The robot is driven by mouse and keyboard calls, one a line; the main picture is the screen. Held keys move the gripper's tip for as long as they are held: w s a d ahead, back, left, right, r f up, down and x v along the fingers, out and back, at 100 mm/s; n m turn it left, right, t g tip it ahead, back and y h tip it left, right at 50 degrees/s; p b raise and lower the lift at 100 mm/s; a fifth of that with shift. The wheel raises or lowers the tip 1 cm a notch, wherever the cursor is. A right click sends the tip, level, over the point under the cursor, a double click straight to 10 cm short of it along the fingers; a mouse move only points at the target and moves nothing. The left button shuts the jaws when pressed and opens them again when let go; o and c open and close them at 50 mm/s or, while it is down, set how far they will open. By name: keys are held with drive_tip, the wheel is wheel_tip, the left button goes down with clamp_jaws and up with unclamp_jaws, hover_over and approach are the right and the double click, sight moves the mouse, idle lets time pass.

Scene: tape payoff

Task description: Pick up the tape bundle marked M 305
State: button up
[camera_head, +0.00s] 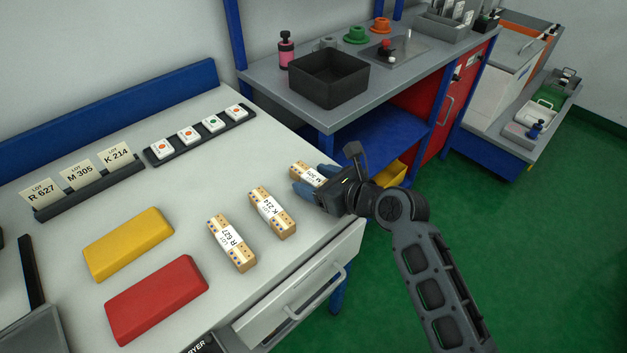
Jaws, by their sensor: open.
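The tape bundle marked M 305 (302,169) lies near the right edge of the white table, a tan bundle with a white label. My gripper (304,185) is open, its blue fingers at the bundle's near end. The gripper body hides part of the bundle, and I cannot tell whether the fingers touch it or sit around it. The bundle marked K 214 (272,213) lies to the left of my gripper. The bundle marked R 627 (232,243) lies further left and nearer.
A yellow block (128,244) and a red block (156,299) lie on the white table (190,195). Lot cards (80,175) stand in a black holder behind, beside a dark strip (200,136) of white tiles. A grey bench with a black bin (328,78) stands behind.

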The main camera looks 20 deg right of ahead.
drive_tip(key=c, duration=1.1)
drive_tip(key=shift+r, duration=0.15)
